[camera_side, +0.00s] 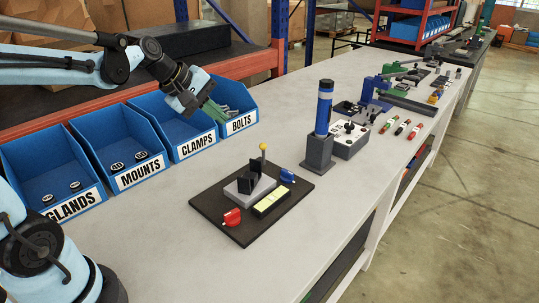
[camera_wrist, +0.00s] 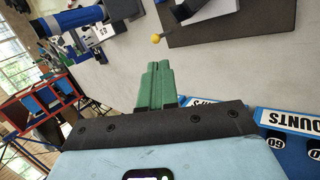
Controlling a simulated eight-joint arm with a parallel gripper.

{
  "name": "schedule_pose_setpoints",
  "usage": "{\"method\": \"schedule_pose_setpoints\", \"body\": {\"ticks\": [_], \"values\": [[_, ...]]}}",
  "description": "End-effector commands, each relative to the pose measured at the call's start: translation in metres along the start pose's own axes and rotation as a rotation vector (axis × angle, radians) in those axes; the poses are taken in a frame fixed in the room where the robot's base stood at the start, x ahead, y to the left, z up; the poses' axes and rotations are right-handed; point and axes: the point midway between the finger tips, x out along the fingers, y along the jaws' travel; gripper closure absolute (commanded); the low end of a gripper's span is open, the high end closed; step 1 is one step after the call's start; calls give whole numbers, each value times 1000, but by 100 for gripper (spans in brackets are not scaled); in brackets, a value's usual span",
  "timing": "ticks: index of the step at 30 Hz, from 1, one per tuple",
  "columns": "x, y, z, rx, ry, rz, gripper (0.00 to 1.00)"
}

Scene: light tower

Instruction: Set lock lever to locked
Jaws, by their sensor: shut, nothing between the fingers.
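A dark base plate (camera_side: 237,233) lies on the bench and carries a grey block with black upright plates. A lever with a yellow ball knob (camera_side: 263,147) stands upright at the block's back side; the knob also shows in the wrist view (camera_wrist: 156,39). A red part (camera_side: 232,217) and a blue part (camera_side: 287,176) sit on the plate, beside a yellow-topped black block (camera_side: 271,201). No lock marking is readable. My gripper (camera_side: 218,112) has green fingers, shut and empty, in front of the bolts bin, apart from the lever. The fingers also show in the wrist view (camera_wrist: 158,72).
Blue bins stand along the bench's back left: glands (camera_side: 60,190), mounts (camera_side: 118,145), clamps (camera_side: 175,125) and bolts (camera_side: 238,110). A blue light tower (camera_side: 323,115) stands right of the plate, next to a grey control box (camera_side: 349,140). The bench front is clear.

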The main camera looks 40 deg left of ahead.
Motion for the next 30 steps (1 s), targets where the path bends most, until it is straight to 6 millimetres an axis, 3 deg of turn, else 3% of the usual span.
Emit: {"method": "schedule_pose_setpoints", "body": {"ticks": [4, 11, 30], "values": [[3, 8, -15, -133, -15, 20, 100], [18, 10, -16, -153, -20, 23, 100], [111, 11, -14, -148, -19, 23, 100]]}}
